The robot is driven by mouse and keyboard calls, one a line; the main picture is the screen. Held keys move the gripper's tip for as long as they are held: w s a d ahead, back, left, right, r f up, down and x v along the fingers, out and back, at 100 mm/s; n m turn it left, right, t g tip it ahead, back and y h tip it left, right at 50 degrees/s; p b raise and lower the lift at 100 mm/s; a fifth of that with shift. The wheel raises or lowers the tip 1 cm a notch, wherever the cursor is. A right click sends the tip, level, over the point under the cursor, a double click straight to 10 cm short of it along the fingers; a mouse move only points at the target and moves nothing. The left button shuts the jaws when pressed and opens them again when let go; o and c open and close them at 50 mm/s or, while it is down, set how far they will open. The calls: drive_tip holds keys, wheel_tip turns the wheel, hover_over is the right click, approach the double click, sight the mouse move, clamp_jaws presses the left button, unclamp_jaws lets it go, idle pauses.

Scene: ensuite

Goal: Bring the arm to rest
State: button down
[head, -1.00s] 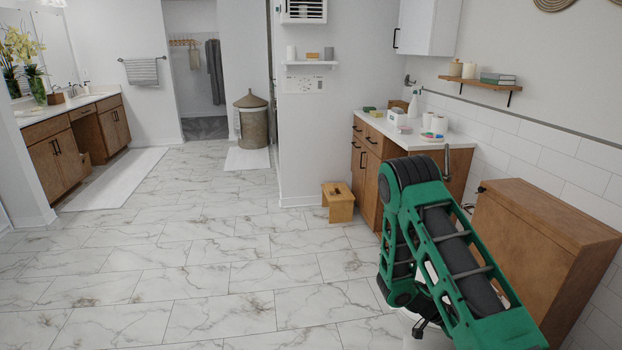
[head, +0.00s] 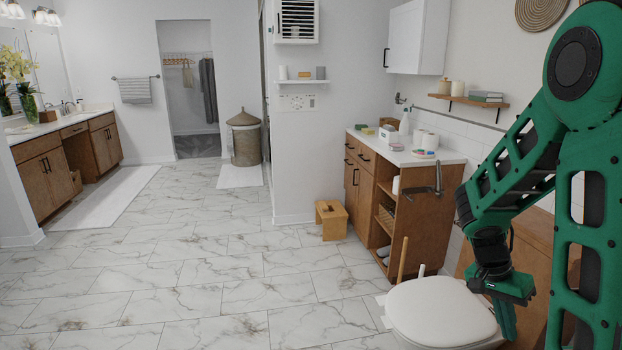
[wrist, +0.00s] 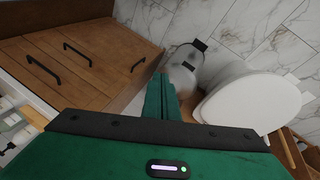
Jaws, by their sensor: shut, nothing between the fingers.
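My green arm (head: 590,150) stands folded at the right of the head view, its upper joint high and its forearm bent down. My gripper (head: 506,318) points downward at the right edge of the toilet lid in that picture. I cannot tell its exact gap from the lid. In the wrist view my gripper's fingers (wrist: 160,95) are together, with nothing held between them.
A toilet with its white lid down (head: 440,310) stands below and left of my gripper; the lid also shows in the wrist view (wrist: 255,103). A wooden counter unit (head: 425,210) and a step stool (head: 332,220) stand beyond.

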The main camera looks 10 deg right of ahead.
drive_tip(key=s+a+r+n+t+y, duration=0.1)
drive_tip(key=s+a+r+n+y, duration=0.1)
drive_tip(key=s, duration=0.5)
drive_tip(key=s+a+r+n+t+y, duration=0.1)
drive_tip(key=s+a+r+n+y, duration=0.1)
drive_tip(key=s+a+r+n, duration=0.3)
drive_tip(key=s+a+r, duration=0.2)
drive_tip(key=s+r, duration=0.1)
drive_tip(key=shift+s+a+r+t, duration=0.15)
drive_tip(key=shift+r+t, duration=0.2)
drive_tip(key=shift+t, duration=0.05)
drive_tip(key=shift+w+f, duration=0.25)
drive_tip(key=shift+w, duration=0.35)
